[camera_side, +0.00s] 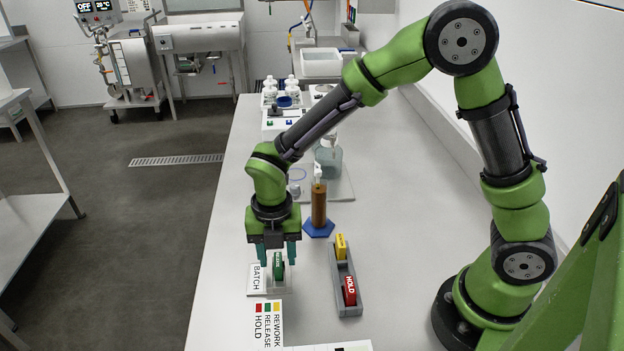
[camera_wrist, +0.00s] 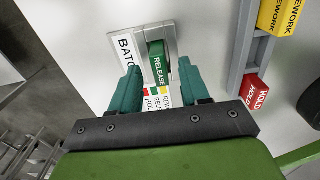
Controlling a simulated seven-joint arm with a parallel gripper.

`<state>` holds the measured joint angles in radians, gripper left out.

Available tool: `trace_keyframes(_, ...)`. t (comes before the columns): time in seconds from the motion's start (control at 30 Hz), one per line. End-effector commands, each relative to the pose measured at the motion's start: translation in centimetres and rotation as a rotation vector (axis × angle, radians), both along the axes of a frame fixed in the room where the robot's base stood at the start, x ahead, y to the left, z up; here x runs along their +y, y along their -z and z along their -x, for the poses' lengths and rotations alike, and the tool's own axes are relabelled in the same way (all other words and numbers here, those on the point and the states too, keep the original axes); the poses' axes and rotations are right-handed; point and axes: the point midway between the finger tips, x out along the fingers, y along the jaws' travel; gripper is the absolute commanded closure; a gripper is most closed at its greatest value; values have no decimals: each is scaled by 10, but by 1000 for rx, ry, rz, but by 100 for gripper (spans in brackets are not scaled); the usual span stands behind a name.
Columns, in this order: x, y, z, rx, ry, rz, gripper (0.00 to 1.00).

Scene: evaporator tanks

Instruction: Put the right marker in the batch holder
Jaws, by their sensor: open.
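The green RELEASE marker (camera_side: 279,268) stands upright in the small grey batch holder (camera_side: 287,291), beside the white BATCH label (camera_side: 256,279). The marker also shows in the wrist view (camera_wrist: 158,66), within the holder's frame (camera_wrist: 170,38). My gripper (camera_side: 277,257) is open, with one teal finger on each side of the green marker; in the wrist view (camera_wrist: 158,70) there are gaps between fingers and marker. The yellow REWORK marker (camera_side: 341,246) and the red HOLD marker (camera_side: 349,290) stand in the grey rack (camera_side: 345,268) to the right, with an empty space between them.
A card (camera_side: 268,324) listing REWORK, RELEASE and HOLD with colour squares lies in front of the holder. A brown cylinder on a blue hexagonal base (camera_side: 319,228) stands behind the rack. Bottles and trays are farther back. The bench right of the rack is clear.

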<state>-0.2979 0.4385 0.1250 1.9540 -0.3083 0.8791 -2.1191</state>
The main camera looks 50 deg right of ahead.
Motion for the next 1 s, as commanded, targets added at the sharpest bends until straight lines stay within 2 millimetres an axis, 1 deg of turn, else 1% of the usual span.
trace_keyframes(0.17,0,-23,-1,-6,2,-2,54)
trace_keyframes(0.5,0,-105,-1,-7,1,-3,54)
trace_keyframes(0.6,0,-127,-1,-7,1,-3,54)
trace_keyframes(0.7,0,-145,-1,-6,0,-1,54)
trace_keyframes(0.83,0,-160,-1,-3,0,-1,54)
trace_keyframes(0.93,0,-165,0,-2,8,-1,54)
trace_keyframes(1.0,0,-167,-1,-4,50,0,54)
